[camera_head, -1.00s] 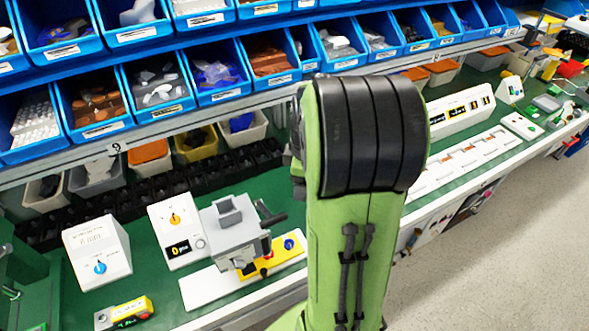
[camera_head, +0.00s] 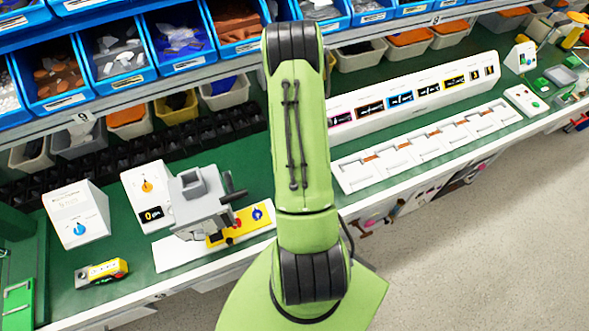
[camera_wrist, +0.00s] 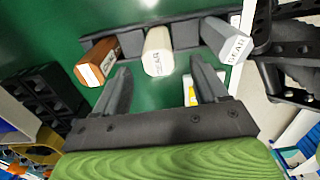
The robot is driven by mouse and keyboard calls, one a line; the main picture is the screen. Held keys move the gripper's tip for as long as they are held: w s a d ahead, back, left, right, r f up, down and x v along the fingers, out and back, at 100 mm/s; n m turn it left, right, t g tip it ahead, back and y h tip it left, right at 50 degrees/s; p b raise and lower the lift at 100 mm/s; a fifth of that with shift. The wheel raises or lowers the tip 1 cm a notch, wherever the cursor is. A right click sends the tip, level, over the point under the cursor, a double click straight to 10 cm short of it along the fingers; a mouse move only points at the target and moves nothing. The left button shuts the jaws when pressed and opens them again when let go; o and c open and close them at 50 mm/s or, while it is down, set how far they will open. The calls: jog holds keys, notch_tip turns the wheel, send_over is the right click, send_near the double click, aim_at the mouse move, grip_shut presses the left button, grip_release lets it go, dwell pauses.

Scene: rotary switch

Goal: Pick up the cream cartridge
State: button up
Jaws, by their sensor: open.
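The cream cartridge (camera_wrist: 158,52) sits in the middle of a dark grey holder (camera_wrist: 132,42) in the wrist view, with its labelled end towards me. A brown cartridge (camera_wrist: 97,62) is on its left and a light grey cartridge (camera_wrist: 226,40) on its right. My gripper (camera_wrist: 161,80) is open and empty. Its two fingers reach towards the row, one on each side of the cream cartridge's line, and appear short of it. In the head view my arm hides the gripper and the cartridges.
A dark frame (camera_wrist: 285,45) stands close on the right in the wrist view, and black racks (camera_wrist: 42,95) lie on the left. In the head view, a grey machine (camera_head: 200,200) and a yellow panel (camera_head: 240,223) stand left of my arm. Blue bins (camera_head: 115,50) line the back.

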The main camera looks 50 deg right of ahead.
jog(key=f, duration=0.5)
jog(key=shift+w+f+p, duration=0.2)
jog(key=shift+f+p, duration=0.1)
jog(key=shift+p, duration=0.05)
jog(key=shift+a+r, duration=0.1)
jog(key=shift+c, duration=1.3)
grip_shut()
